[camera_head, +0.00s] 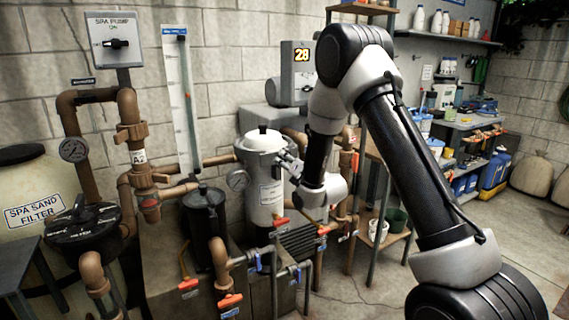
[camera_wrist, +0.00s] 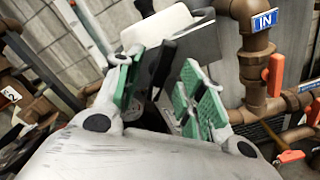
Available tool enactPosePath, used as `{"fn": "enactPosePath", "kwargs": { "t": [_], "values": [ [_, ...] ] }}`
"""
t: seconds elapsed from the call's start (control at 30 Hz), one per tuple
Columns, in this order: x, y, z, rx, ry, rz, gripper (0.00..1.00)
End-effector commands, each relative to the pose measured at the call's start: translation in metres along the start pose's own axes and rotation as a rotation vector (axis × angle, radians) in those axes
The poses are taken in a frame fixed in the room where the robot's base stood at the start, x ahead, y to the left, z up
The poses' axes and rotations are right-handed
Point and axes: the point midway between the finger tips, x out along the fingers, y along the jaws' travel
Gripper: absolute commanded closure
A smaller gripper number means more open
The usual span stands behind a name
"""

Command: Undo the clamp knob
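A grey canister (camera_head: 262,185) with a domed lid stands upright at the middle of the head view. My gripper (camera_head: 292,165) is at the right side of its upper part, where the clamp knob is too small to make out in that view. In the wrist view my gripper (camera_wrist: 163,85) shows its two green-padded fingers apart. A dark piece, probably the clamp knob (camera_wrist: 160,68), stands between them, closer to the left pad. I cannot tell whether either pad touches it. Its lower part is hidden by my gripper.
Brown pipes with an orange handle (camera_wrist: 275,75) and an IN label (camera_wrist: 265,20) run close on the right in the wrist view. A black canister (camera_head: 205,228) stands left of the grey one. Pipes with red-handled valves (camera_head: 229,302) are in front. Open floor lies to the right.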

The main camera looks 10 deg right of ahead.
Motion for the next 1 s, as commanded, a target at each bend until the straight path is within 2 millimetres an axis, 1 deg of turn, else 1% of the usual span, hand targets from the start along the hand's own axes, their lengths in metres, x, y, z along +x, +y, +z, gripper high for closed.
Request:
{"fn": "enactPosePath", "kwargs": {
  "t": [0.17,0.27,0.5,0.6,0.73,1.0],
  "values": [
    [-0.004,0.000,0.000,0.000,0.000,0.000,0.61],
    [-0.016,-0.001,0.000,0.000,0.000,-0.002,0.61],
    [-0.053,0.000,0.000,0.000,0.000,-0.001,0.61],
    [-0.064,0.000,0.001,0.000,-0.001,-0.001,0.61],
    [-0.070,0.000,0.001,0.000,-0.001,0.001,0.61],
    [-0.069,0.000,-0.002,0.000,0.002,0.002,0.61]
  ]
}}
